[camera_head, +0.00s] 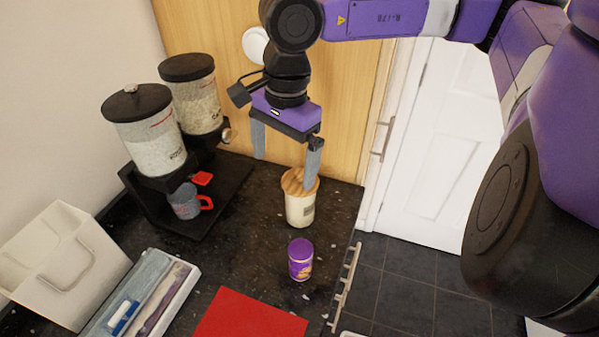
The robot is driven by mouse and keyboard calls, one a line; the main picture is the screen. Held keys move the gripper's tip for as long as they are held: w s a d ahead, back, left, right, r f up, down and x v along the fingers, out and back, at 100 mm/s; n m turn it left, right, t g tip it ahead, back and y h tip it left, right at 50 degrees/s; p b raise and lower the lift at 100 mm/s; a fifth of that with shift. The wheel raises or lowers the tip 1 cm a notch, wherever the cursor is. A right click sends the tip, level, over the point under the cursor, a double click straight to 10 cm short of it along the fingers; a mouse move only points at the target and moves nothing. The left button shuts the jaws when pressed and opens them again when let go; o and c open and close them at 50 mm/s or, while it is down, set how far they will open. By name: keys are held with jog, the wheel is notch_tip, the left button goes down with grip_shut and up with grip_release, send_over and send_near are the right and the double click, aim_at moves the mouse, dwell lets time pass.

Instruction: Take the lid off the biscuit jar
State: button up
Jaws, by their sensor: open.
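The biscuit jar (300,211) is a cream jar with a dark label, upright on the dark granite counter near its right edge. Its round wooden lid (293,181) sits on top of it. My gripper (284,170) is open and empty, pointing down, with its two grey fingers spread wide. In the picture the right finger overlaps the back right of the lid, and the left finger is up and to the left of it. I cannot tell whether the right finger touches the lid.
A purple-lidded tub (300,260) stands in front of the jar. Two cereal dispensers (150,135) on a black stand, with a grey mug (186,203), are at left. A white bin (62,270), a cutlery tray (150,300) and a red mat (250,318) lie nearer.

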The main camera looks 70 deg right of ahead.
aim_at(300, 171)
jog(key=shift+n+g+h, duration=0.3)
jog(key=shift+n+h, duration=0.1)
jog(key=shift+h, duration=0.4)
jog(key=d, duration=0.2)
jog(key=s+d, duration=0.1)
jog(key=d, duration=0.1)
jog(key=shift+s+f, duration=0.2)
jog(key=shift+s+d, duration=0.2)
jog(key=shift+s, duration=0.1)
notch_tip(300, 171, down, 2)
jog(key=shift+d+f+n+p, duration=0.1)
jog(key=shift+d+n+p, duration=0.05)
jog(key=shift+n+p, duration=0.15)
jog(key=shift+w+d+f+p, duration=0.15)
jog(key=shift+f+p, duration=0.2)
jog(key=shift+f, duration=0.55)
jog(key=shift+d+f+p, duration=0.2)
jog(key=shift+f+p, duration=0.2)
jog(key=shift+f, duration=0.5)
jog(key=shift+w+d+f+p, duration=0.15)
jog(key=shift+f+p, duration=0.2)
jog(key=shift+f, duration=0.55)
jog(key=c, duration=1.4)
